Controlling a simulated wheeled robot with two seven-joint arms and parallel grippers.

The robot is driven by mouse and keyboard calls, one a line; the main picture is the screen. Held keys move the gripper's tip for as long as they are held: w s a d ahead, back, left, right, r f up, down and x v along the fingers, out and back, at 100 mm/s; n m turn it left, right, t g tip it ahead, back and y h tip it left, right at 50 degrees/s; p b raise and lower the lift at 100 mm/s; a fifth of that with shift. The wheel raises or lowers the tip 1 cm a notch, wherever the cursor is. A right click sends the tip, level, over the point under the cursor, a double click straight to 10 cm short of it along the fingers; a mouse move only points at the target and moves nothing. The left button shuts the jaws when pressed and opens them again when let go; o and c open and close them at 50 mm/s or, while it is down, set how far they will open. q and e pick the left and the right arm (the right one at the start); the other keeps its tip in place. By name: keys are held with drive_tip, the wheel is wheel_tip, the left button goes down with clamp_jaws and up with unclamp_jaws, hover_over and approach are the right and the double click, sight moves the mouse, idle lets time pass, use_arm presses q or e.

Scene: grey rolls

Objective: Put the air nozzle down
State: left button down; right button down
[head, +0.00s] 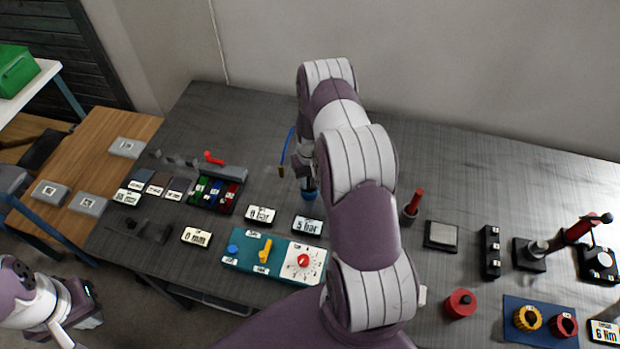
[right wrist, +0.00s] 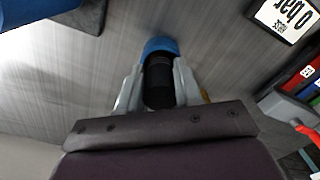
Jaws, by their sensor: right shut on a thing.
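The air nozzle (right wrist: 158,82) is a black cylinder between the two pale fingers of my right gripper (right wrist: 157,72). The gripper is shut on it. A blue round part (right wrist: 160,46) sits at its far end, at the grey table top. I cannot tell whether it belongs to the nozzle or to a holder. In the head view the blue part (head: 310,194) shows beside my right arm, which hides most of the gripper and nozzle. A thin blue hose (head: 287,145) rises there. My left gripper (head: 85,302) is off the table at lower left; its jaws are unclear.
The grey table (head: 470,165) is bare at the back right. A bin tray (head: 215,192) stands left; a red-handled post (head: 413,204) stands right.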

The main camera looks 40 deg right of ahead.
drive_tip(key=shift+f, duration=0.2)
drive_tip(key=c, duration=0.8)
unclamp_jaws()
drive_tip(key=shift+r+p, duration=0.55)
drive_tip(key=shift+r, duration=0.15)
drive_tip(key=shift+w+r, duration=0.1)
drive_tip(key=shift+r, duration=0.25)
wheel_tip(320, 180, up, 10)
drive_tip(key=b, duration=0.3)
drive_tip(key=s+a+r+n, duration=0.1)
drive_tip(key=s+a+r, duration=0.2)
drive_tip(key=a+r, duration=0.3)
drive_tip(key=s+a+r+n, duration=0.1)
drive_tip(key=s+a+r, duration=0.2)
drive_tip(key=a, duration=0.4)
drive_tip(key=shift+n+t, duration=0.7)
drive_tip(key=shift+n, duration=0.1)
drive_tip(key=s+a, duration=0.2)
drive_tip(key=s, duration=0.1)
drive_tip(key=s+a+r, duration=0.1)
drive_tip(key=s+a, duration=0.1)
drive_tip(key=s, duration=0.1)
drive_tip(key=s+a+r, duration=0.1)
drive_tip(key=s+a, duration=0.1)
drive_tip(key=shift+s+r+b, duration=0.15)
drive_tip(key=shift+s+b, duration=0.25)
